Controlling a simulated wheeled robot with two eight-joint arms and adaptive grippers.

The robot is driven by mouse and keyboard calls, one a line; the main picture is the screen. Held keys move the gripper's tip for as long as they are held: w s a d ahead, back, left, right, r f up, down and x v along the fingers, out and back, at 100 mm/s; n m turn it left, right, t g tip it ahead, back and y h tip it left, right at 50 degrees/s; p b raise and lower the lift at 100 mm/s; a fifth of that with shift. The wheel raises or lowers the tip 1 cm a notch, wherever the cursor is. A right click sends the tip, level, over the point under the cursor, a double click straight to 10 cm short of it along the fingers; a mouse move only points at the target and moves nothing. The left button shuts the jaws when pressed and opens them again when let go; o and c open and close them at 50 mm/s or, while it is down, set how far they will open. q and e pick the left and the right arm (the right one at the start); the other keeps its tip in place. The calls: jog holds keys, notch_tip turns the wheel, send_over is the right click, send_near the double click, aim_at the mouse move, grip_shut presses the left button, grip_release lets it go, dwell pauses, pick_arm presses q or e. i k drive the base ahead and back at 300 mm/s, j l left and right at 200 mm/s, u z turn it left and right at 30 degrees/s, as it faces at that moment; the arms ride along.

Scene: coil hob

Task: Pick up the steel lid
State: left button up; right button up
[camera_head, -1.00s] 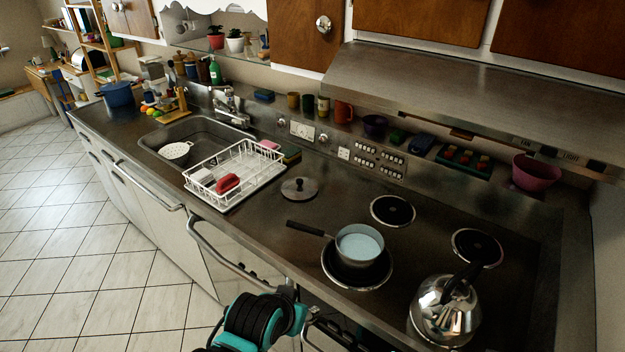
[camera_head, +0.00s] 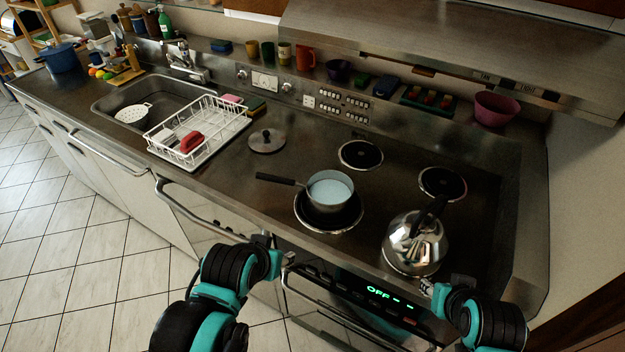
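The steel lid (camera_head: 262,148) lies flat on the steel worktop, knob up, between the dish rack and the pan. The saucepan (camera_head: 330,190) of pale liquid, with a dark handle pointing left, sits on the front left coil. My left gripper (camera_head: 274,247) is low at the worktop's front edge, below and apart from the lid. My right gripper (camera_head: 428,288) is at the front edge just below the kettle, far from the lid. Both grippers are small and partly hidden by my arms, so their fingers cannot be made out. Nothing is seen held.
A shiny kettle (camera_head: 412,248) stands on the front right. Two bare coils (camera_head: 360,154) are at the back. A white dish rack (camera_head: 203,135) with a red item stands left of the lid, beside the sink (camera_head: 135,96). An oven handle (camera_head: 345,318) runs along the front.

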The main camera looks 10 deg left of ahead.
aim_at(266, 139)
jog(key=j+z, duration=0.1)
jog(key=j, duration=0.5)
jog(key=j+z, duration=0.1)
jog(key=j, duration=0.5)
jog(key=k+j+z, duration=0.1)
jog(key=j, duration=0.5)
jog(key=i+j+z, duration=0.25)
jog(key=i+j, duration=0.4)
jog(key=j, duration=0.1)
